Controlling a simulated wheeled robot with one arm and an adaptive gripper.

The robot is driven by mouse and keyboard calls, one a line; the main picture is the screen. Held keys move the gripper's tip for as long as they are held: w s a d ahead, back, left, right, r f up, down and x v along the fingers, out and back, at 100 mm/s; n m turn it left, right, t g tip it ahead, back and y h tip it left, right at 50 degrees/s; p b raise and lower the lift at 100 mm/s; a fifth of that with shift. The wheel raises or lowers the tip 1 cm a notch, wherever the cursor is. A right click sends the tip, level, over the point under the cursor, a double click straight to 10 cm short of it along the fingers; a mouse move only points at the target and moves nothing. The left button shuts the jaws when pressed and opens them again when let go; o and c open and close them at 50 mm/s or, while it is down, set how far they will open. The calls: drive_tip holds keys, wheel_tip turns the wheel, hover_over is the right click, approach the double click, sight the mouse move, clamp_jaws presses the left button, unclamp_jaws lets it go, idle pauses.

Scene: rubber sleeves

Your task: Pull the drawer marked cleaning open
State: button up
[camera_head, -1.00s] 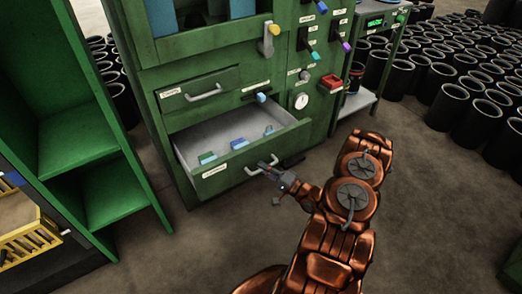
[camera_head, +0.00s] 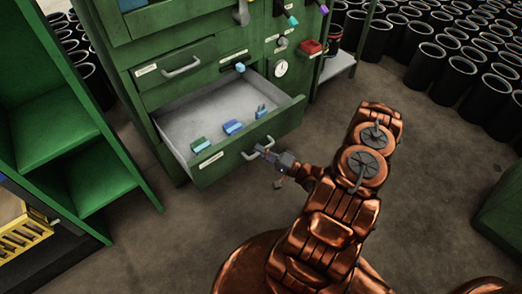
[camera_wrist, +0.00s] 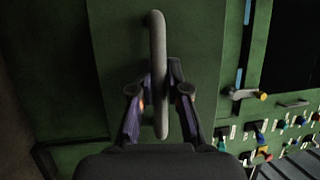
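The lower drawer (camera_head: 228,167) of the green cabinet stands well out, with a pale label (camera_head: 207,163) on its front too small to read surely. Several small blue and green items, such as a blue block (camera_head: 232,127), lie inside. Its grey bar handle (camera_head: 250,155) also shows upright in the wrist view (camera_wrist: 157,40). My gripper (camera_head: 262,150) is at this handle. In the wrist view its two fingers (camera_wrist: 160,85) stand on either side of the bar, close around it; the exact contact is partly hidden.
A shut drawer (camera_head: 178,72) with its own handle sits above. Green open shelving (camera_head: 90,150) and a yellow crate (camera_head: 25,232) stand at the left. Black cylinders (camera_head: 450,78) crowd the back right. The floor right of the drawer is clear.

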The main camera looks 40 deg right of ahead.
drive_tip(key=o, duration=0.4)
drive_tip(key=shift+v, duration=6)
drive_tip(key=shift+f, duration=0.1)
